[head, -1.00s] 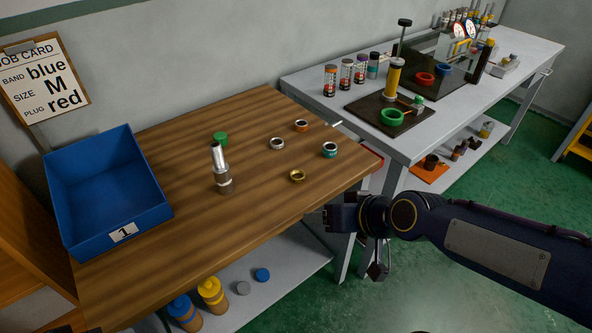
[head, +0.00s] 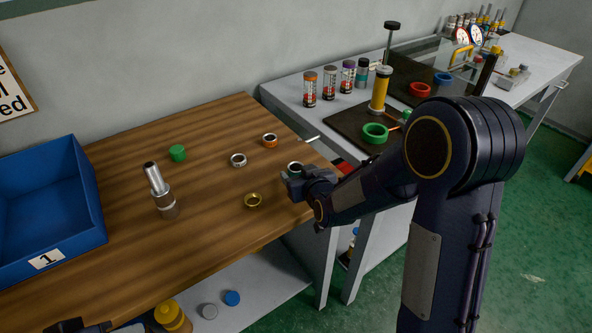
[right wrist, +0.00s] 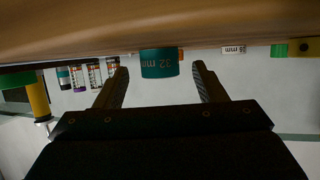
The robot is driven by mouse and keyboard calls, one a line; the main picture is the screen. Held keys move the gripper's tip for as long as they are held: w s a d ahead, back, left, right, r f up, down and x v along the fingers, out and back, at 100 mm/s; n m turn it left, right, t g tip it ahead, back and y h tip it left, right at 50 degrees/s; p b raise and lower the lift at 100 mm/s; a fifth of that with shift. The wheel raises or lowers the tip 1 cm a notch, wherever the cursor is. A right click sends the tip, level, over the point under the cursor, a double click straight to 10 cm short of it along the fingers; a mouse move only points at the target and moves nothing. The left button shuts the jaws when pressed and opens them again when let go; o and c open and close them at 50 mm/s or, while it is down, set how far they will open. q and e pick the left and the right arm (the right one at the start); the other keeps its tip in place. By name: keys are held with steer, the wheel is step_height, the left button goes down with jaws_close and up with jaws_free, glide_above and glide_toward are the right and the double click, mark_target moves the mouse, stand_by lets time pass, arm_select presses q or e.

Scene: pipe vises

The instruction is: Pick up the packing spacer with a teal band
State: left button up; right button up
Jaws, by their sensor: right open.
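The packing spacer with a teal band (head: 294,167) is a short ring on the wooden bench near its right edge. In the head view my right gripper partly hides it. In the right wrist view the spacer (right wrist: 160,62) appears upside down with "32 mm" on its band. My right gripper (head: 293,186) is low at the bench edge. Its jaws (right wrist: 160,80) are open, with the spacer centred just ahead between the fingertips and nothing held. A dark part of my left gripper (head: 78,326) shows at the bottom edge; its jaws are unclear.
Other rings lie nearby: orange-banded (head: 270,141), silver (head: 238,160) and brass (head: 253,201). A metal cylinder (head: 162,193), a green cap (head: 177,153) and a blue bin (head: 78,218) are further left. A grey table (head: 285,92) with vise gear adjoins on the right.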

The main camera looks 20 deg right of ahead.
steer(key=shift+x, duration=1.25)
steer(key=c, duration=1)
steer(key=shift+c, duration=0.2)
steer(key=shift+r, duration=0.15)
